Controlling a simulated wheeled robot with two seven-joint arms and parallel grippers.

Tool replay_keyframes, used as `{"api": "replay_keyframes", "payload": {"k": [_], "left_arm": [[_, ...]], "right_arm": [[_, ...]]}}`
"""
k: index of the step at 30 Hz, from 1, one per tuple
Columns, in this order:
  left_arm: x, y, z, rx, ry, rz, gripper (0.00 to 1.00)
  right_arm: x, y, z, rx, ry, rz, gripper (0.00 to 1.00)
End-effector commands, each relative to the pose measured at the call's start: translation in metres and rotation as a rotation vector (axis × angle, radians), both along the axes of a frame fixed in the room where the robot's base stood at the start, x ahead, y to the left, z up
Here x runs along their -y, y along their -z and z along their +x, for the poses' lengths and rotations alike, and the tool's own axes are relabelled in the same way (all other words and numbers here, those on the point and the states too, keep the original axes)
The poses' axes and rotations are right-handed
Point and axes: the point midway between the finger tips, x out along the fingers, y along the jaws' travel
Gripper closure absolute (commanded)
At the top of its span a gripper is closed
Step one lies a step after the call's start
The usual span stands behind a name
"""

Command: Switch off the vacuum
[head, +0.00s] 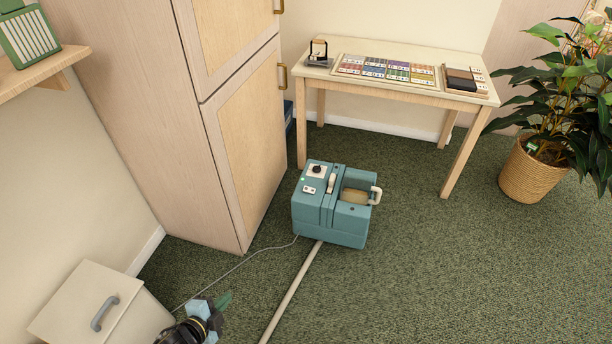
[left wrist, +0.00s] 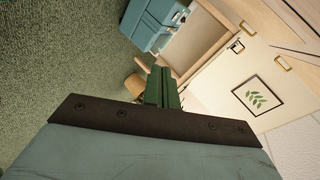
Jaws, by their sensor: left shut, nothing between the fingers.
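My right gripper is not visible.
A tall wooden cabinet (head: 150,110) stands behind left. A table (head: 400,91) with colored cards is behind right, a potted plant (head: 535,172) far right. A pale drawer unit (head: 85,305) is at lower left. Carpet right of the vacuum is clear.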

Motion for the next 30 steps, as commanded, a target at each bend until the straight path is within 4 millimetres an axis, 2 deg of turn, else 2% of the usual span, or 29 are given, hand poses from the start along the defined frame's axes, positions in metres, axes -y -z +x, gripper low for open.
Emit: {"api": "replay_keyframes", "payload": {"k": [1, 2, 3, 5, 6, 9, 12, 16, 23, 30], "left_arm": [[-0.012, 0.028, -0.057, -0.211, -0.203, -0.096, 1.00], [-0.020, 0.045, -0.087, -0.315, -0.317, -0.143, 1.00], [-0.026, 0.064, -0.128, -0.442, -0.457, -0.194, 1.00], [-0.031, 0.084, -0.186, -0.600, -0.641, -0.254, 1.00], [-0.031, 0.093, -0.222, -0.691, -0.751, -0.283, 1.00], [-0.029, 0.104, -0.292, -0.856, -0.963, -0.330, 1.00], [-0.026, 0.108, -0.337, -0.952, -1.095, -0.351, 1.00], [-0.023, 0.109, -0.359, -1.001, -1.166, -0.361, 1.00], [-0.024, 0.110, -0.360, -1.003, -1.169, -0.361, 1.00], [-0.024, 0.110, -0.359, -1.001, -1.165, -0.361, 1.00]], "right_arm": [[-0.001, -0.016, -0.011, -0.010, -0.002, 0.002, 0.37], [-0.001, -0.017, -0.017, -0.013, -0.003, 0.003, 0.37], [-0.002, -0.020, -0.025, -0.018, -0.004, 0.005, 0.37], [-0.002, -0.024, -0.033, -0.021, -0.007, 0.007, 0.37], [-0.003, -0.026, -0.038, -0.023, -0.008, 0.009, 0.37], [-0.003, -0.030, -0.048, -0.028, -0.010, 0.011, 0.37], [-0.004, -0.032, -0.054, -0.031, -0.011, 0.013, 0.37], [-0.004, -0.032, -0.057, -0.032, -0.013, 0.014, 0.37], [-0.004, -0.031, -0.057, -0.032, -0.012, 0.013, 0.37], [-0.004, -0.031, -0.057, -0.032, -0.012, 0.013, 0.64]]}}
